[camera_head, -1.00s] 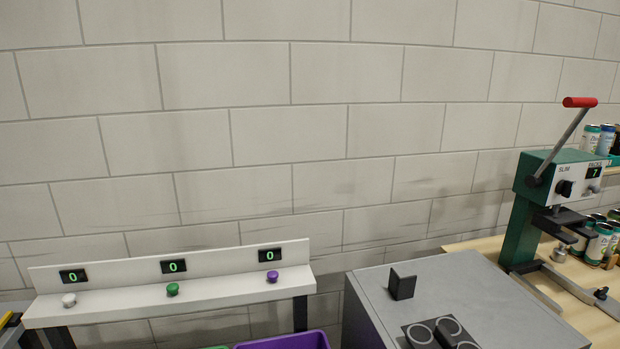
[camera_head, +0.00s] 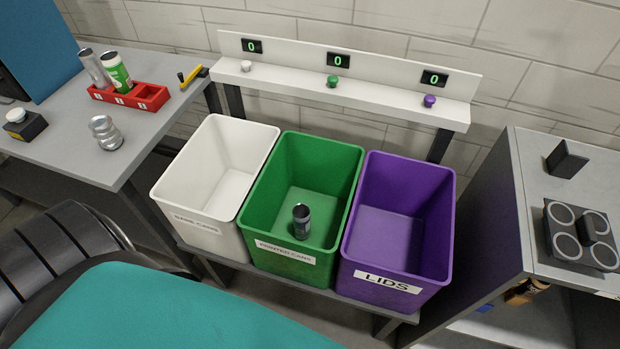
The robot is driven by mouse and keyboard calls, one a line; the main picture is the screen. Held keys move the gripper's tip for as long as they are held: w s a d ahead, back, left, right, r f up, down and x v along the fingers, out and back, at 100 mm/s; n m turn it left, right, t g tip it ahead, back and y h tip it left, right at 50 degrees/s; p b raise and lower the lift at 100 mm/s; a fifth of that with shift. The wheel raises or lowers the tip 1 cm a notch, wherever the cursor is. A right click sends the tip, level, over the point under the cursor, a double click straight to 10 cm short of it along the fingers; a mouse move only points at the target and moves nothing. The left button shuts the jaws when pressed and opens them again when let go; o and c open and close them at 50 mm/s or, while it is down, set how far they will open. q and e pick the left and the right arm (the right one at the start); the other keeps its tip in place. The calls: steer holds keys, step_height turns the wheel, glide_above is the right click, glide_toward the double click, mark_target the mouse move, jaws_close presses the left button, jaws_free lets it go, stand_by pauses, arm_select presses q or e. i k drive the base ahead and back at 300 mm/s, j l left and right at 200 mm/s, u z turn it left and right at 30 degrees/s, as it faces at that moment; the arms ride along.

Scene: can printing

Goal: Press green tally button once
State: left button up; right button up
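The green tally button (camera_head: 332,81) is a small round knob on the white shelf (camera_head: 300,84), in the middle of the row. A display (camera_head: 338,66) behind it reads 0. A white button (camera_head: 246,66) is to its left and a purple button (camera_head: 429,100) to its right; their displays also read 0. Below, the green bin (camera_head: 262,200), labelled for printed cans, holds one dark can (camera_head: 301,221) standing upright. Neither gripper is in view.
A white bin (camera_head: 180,190) and a purple LIDS bin (camera_head: 440,265) flank the green bin. A left table (camera_head: 75,165) bears a red rack (camera_head: 150,97) with cans. A grey cabinet (camera_head: 545,215) stands at the right. Space above the buttons looks clear.

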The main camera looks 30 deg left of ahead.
mark_target(332, 79)
steer(key=u, duration=0.95)
